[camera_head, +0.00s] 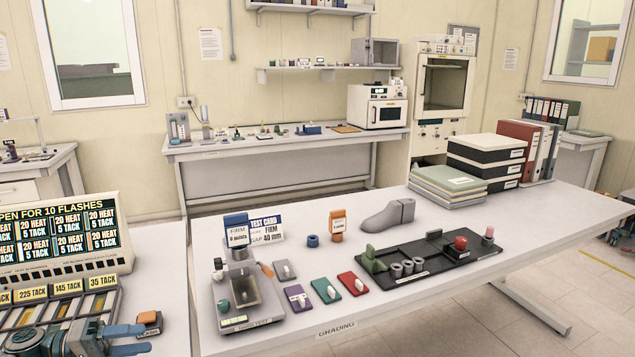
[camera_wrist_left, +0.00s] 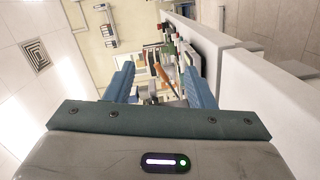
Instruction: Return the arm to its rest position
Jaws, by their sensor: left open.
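My left gripper (camera_head: 130,340) is at the lower left of the head view, in front of the panel of price-like labels. Its two blue fingers are apart with nothing between them. In the left wrist view the same gripper (camera_wrist_left: 162,85) shows both blue fingers spread, with only the distant room seen between them. My right gripper is not in either view.
A grading table (camera_head: 350,318) holds a test device (camera_head: 240,290), coloured blocks, a grey shoe last (camera_head: 388,215) and a black tray (camera_head: 455,262). A display board (camera_head: 60,235) and labelled panel (camera_head: 60,300) stand close to my left gripper. Binders and boxes (camera_head: 487,160) stand at the table's back.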

